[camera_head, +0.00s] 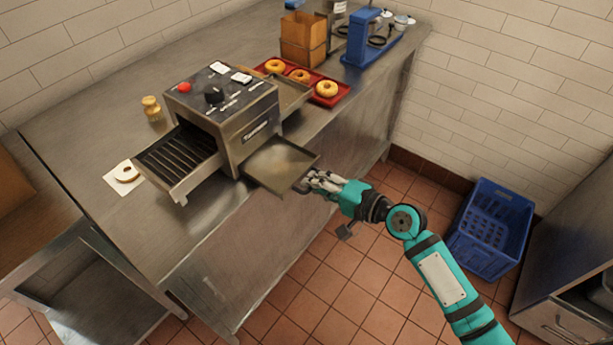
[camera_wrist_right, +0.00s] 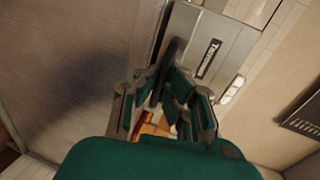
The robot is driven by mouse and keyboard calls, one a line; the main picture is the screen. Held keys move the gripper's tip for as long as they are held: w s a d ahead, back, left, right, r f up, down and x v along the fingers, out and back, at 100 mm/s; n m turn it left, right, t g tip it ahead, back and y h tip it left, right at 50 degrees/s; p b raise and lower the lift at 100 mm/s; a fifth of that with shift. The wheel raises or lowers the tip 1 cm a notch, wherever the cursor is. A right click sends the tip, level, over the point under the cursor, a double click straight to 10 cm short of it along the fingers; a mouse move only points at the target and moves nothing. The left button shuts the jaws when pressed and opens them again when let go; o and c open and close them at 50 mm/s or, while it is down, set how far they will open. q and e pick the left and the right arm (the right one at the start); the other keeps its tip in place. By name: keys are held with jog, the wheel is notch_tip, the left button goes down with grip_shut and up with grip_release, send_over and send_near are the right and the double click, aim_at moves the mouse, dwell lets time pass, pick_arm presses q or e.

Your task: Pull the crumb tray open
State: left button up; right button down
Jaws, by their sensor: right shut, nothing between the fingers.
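The conveyor toaster (camera_head: 225,112) stands on the steel counter, with a red button and a black knob on its sloped top. Its crumb tray (camera_head: 278,163) sticks out from the front below the label, a shallow metal tray over the counter's front edge. My right gripper (camera_head: 304,184) is at the tray's outer right corner. Its fingers are shut with nothing held; I cannot tell whether they touch the tray. In the right wrist view the gripper (camera_wrist_right: 168,108) points toward the toaster front (camera_wrist_right: 212,50). My left gripper is out of view.
A slatted conveyor (camera_head: 180,155) juts from the toaster's left side. A bagel half (camera_head: 126,172) lies on white paper, with a brass weight (camera_head: 152,108) nearby. Behind are a red tray (camera_head: 341,94) of bagels and a blue device (camera_head: 362,38). A blue crate (camera_head: 490,225) is on the floor.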

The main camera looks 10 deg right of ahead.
jog(key=c, duration=1.7)
grip_release()
jog(key=v, duration=1.2)
jog(key=shift+s+d+f, duration=0.1)
jog(key=shift+f, duration=0.05)
jog(key=d+f+g+h, duration=0.1)
jog(key=d+f+h, duration=0.3)
jog(key=f, duration=0.8)
jog(key=d+f+h, duration=0.2)
jog(key=d+f, duration=0.3)
jog(key=f, duration=0.7)
jog(key=s+d+f+n+g+h, duration=0.25)
jog(key=s+f, duration=0.45)
jog(key=f, duration=0.5)
jog(key=s+a+f+n+g, duration=0.1)
jog(key=s+f+n+g, duration=0.1)
jog(key=s+f, duration=0.4)
jog(key=s+a+f+n+g+h, duration=0.1)
jog(key=s+f+n, duration=0.3)
jog(key=s, duration=0.9)
jog(key=s+a+f+n+g+h, duration=0.1)
jog(key=s+a+f+n+g, duration=0.2)
jog(key=s+f, duration=0.5)
jog(key=shift+s+f, duration=0.1)
jog(key=shift+s, duration=0.75)
